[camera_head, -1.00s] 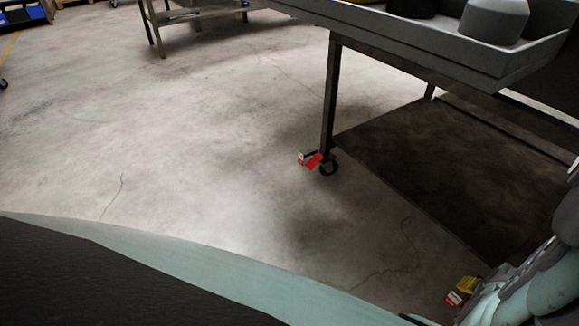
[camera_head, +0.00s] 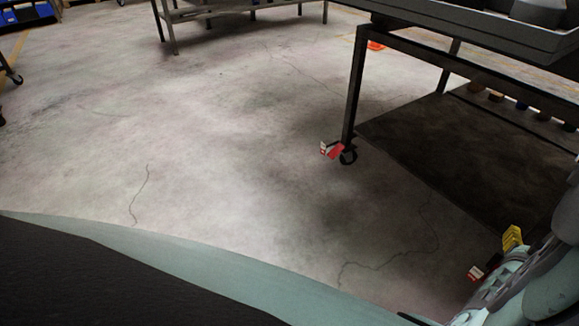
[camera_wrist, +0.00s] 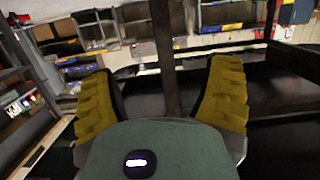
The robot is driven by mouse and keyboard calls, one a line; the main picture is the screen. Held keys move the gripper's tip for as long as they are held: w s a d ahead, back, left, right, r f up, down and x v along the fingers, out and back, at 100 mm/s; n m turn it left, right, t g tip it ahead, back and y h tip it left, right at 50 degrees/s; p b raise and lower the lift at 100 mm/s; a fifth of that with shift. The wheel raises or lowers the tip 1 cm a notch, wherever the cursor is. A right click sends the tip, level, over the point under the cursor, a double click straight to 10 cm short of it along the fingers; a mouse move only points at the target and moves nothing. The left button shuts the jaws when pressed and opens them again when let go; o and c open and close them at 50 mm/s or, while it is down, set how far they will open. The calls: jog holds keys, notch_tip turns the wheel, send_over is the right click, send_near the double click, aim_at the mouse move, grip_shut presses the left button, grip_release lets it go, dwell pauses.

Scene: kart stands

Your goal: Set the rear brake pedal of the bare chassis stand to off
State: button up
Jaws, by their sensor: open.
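A dark metal stand (camera_head: 355,95) with a grey tray on top is at the right of the head view. I cannot tell if it is the bare chassis stand. A red pedal (camera_head: 335,150) with a white label sticks out from the black caster (camera_head: 348,156) under its leg. My gripper (camera_wrist: 163,75) is open and empty, with two yellow fingers wide apart. One yellow finger (camera_head: 512,237) shows in the head view. No pedal is clear in the wrist view.
A dark upright post (camera_wrist: 165,50) stands beyond the fingers in the wrist view. A dark low shelf (camera_head: 450,140) spans the stand near the floor. Another table (camera_head: 235,12) is at the back. The cracked floor (camera_head: 200,130) at left is clear.

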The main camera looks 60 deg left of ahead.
jog(key=r, duration=0.1)
jog(key=r+t, duration=0.1)
jog(key=shift+s+a+r, duration=0.1)
jog(key=shift+s+r, duration=0.1)
jog(key=shift+r, duration=0.2)
jog(key=shift+o, duration=0.2)
